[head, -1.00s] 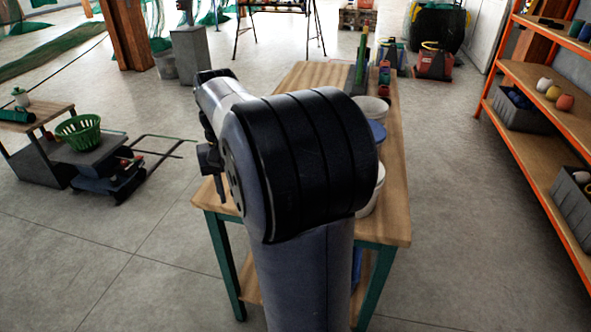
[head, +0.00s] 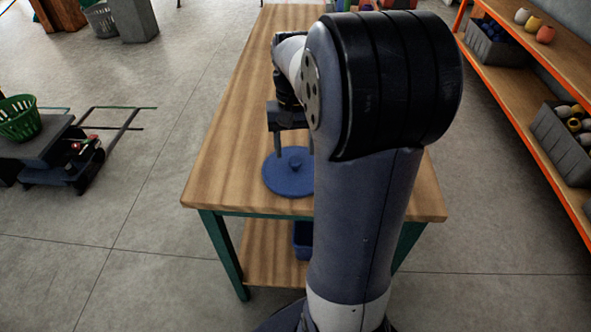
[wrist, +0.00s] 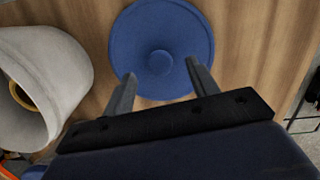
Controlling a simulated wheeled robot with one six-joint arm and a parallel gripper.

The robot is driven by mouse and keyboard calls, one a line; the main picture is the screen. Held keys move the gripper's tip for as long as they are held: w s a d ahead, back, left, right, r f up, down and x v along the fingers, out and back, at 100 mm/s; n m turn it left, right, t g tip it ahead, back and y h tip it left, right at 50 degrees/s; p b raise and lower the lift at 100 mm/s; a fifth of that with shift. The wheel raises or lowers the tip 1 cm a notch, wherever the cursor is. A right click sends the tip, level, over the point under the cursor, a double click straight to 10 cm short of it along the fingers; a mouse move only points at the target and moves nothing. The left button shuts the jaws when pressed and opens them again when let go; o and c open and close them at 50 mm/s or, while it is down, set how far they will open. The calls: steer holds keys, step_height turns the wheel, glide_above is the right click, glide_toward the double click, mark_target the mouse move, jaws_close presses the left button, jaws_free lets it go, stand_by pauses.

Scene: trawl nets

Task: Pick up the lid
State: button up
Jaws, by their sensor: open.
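The lid (head: 287,176) is a round blue disc with a small knob in its middle. It lies flat on the wooden table near the front edge, partly hidden by my arm in the head view. In the wrist view the lid (wrist: 161,30) is at the top centre, its knob facing the camera. My gripper (head: 294,150) is over the lid in the head view. In the wrist view my gripper (wrist: 160,72) has its two fingers apart, pointing towards the lid's near rim on either side of the knob. Nothing is between the fingers.
The wooden table (head: 235,110) is clear to the left of the lid. A blue bin (head: 302,240) is on the lower shelf. Orange-framed shelving (head: 500,80) stands at the right.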

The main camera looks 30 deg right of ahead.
mark_target(295, 166)
steer(key=shift+s+f, duration=0.15)
steer(key=shift+f, duration=1.3)
steer(key=shift+c, duration=0.5)
steer(key=c, duration=1)
steer(key=shift+o, duration=0.2)
steer(key=shift+r, duration=0.1)
